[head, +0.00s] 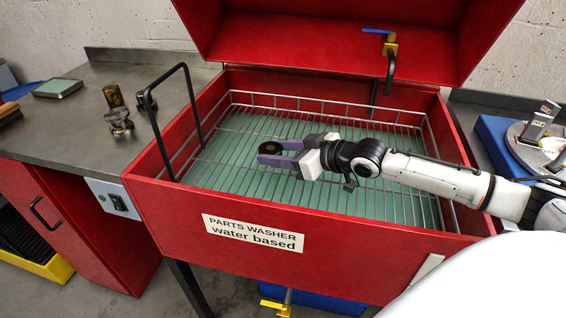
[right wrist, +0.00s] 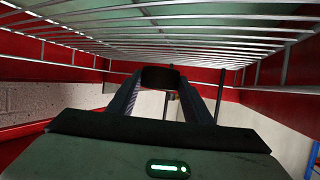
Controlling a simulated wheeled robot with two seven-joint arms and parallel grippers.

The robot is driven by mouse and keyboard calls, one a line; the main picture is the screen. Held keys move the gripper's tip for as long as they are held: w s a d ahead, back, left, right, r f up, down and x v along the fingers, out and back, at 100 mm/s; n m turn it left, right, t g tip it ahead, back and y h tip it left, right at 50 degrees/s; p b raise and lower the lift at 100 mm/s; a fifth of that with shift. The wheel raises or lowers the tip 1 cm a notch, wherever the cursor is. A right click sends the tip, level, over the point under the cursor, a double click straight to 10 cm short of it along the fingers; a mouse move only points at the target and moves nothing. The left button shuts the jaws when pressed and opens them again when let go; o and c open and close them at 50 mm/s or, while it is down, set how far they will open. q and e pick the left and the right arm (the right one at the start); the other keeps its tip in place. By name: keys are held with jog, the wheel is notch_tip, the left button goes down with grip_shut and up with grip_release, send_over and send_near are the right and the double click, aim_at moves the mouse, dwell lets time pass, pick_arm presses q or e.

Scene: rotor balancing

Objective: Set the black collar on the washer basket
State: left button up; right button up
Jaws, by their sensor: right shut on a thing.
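The black collar (head: 268,149) is a short dark ring between the purple fingertips of my right gripper (head: 267,153). In the right wrist view the collar (right wrist: 160,77) sits between the two finger ends, and the gripper is shut on it. The washer basket (head: 222,140) is a wire grid inside the red parts washer. My right gripper is over the left-middle part of the grid, its arm coming in from the right. I cannot tell whether the collar touches the wires. My left gripper is not in view.
The red washer tub (head: 150,210) has its lid (head: 330,35) raised. A black bar handle (head: 190,100) stands at its left, and a spout with a blue lever (head: 388,45) at the back. Metal parts (head: 118,121) stand on the left bench. The grid around the gripper is clear.

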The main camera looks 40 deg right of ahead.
aim_at(278, 174)
jog(key=shift+f, duration=1.9)
jog(key=o, duration=1.4)
jog(key=shift+f, duration=0.2)
jog(key=shift+o, duration=0.2)
jog(key=shift+r, duration=0.15)
jog(key=shift+s+d+r, duration=0.1)
jog(key=shift+s+d, duration=0.05)
jog(key=shift+s, duration=0.4)
jog(key=p+v, duration=0.2)
jog(key=v, duration=0.6)
jog(key=shift+s+r+p, duration=0.15)
jog(key=shift+r+p, duration=0.05)
jog(key=shift+p, duration=0.1)
jog(key=shift+p+v, duration=0.55)
jog(key=shift+v, duration=0.65)
